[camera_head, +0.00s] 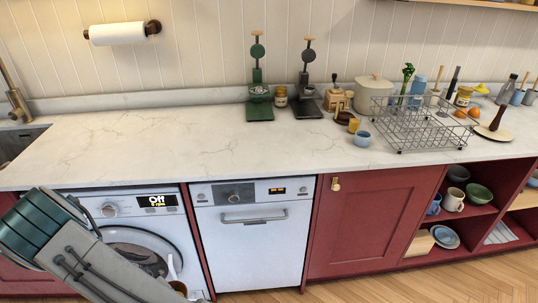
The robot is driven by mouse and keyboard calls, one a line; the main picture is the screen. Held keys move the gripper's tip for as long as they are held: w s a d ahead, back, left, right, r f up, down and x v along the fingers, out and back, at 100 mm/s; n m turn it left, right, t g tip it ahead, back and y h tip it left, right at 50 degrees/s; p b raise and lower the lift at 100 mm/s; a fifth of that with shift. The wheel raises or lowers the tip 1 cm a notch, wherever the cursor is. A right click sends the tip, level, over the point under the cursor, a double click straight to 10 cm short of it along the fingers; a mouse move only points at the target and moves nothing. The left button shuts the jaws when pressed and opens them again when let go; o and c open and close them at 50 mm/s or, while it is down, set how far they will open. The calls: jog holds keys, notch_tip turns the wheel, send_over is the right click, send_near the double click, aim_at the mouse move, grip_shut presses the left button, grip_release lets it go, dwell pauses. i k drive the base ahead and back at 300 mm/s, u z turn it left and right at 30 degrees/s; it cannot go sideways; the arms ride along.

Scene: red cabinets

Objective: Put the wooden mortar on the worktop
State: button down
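A small brown cup-shaped thing (179,287), which looks like the wooden mortar, shows at the bottom edge in front of the washing machine. A pale, spoon-like stick (172,267) rises from it. My arm comes in from the lower left and runs down to the bottom edge beside it. My gripper's fingers cannot be made out there, so whether they are shut on the mortar is not clear. The marble worktop (190,145) runs across the view above the mortar, with a wide bare stretch at left and middle.
A sink (18,143) is at the far left. Green (259,100) and black (308,100) stands are at the back. A wire rack (420,128), a blue cup (362,138) and a cream pot (373,93) crowd the right. Washing machine (140,235) and dishwasher (250,235) fronts stand below.

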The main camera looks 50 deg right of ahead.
aim_at(295, 142)
jog(key=z, duration=1.4)
